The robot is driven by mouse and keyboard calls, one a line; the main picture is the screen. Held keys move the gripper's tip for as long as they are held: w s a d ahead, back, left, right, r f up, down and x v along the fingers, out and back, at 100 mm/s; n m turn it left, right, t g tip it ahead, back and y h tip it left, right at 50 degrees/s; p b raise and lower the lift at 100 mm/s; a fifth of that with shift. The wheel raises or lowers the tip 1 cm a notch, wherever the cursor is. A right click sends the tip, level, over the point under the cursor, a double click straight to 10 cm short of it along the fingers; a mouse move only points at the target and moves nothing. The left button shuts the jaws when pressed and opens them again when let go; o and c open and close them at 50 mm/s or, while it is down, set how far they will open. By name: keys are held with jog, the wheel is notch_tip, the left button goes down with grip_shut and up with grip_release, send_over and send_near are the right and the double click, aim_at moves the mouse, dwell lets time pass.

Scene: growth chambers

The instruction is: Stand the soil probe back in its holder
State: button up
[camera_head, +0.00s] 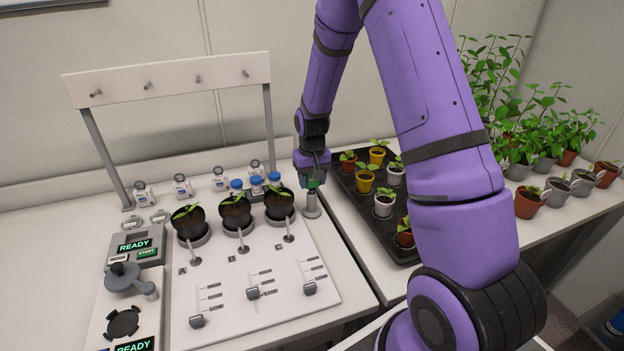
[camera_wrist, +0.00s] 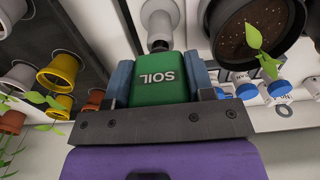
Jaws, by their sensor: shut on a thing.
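The soil probe (camera_wrist: 160,80) has a green handle marked SOIL and a grey collar at its far end. In the wrist view my gripper (camera_wrist: 163,88) is shut on the green handle, with a blue pad on each side. In the head view my gripper (camera_head: 312,178) is just above the grey round holder (camera_head: 312,208), and a bit of green shows between them. The probe looks upright over the holder and in line with it. Its tip is hidden, and I cannot tell how deep it sits.
Dark pots with seedlings (camera_head: 235,212) stand left of the holder, with blue-capped bottles (camera_head: 256,184) behind. A black tray (camera_head: 350,205) of small pots is close on the right. A white rack with pegs (camera_head: 170,77) rises behind the panel.

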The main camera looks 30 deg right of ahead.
jog(key=o, duration=1.1)
notch_tip(320, 180, up, 10)
jog(key=shift+f, duration=0.1)
jog(key=shift+s+a+r, duration=0.1)
jog(key=shift+r, duration=0.7)
jog(key=s+a+r+n+t, duration=0.1)
jog(key=s+a+r+t, duration=0.15)
jog(key=s+r, duration=0.75)
jog(key=s+a+r+n+t, duration=0.1)
jog(key=s+a+r, duration=0.3)
jog(key=s+r, duration=0.6)
jog(key=s+a+r+t, duration=0.1)
jog(key=s, duration=1)
jog(key=shift+a+t, duration=0.25)
jog(key=shift+t, duration=0.1)
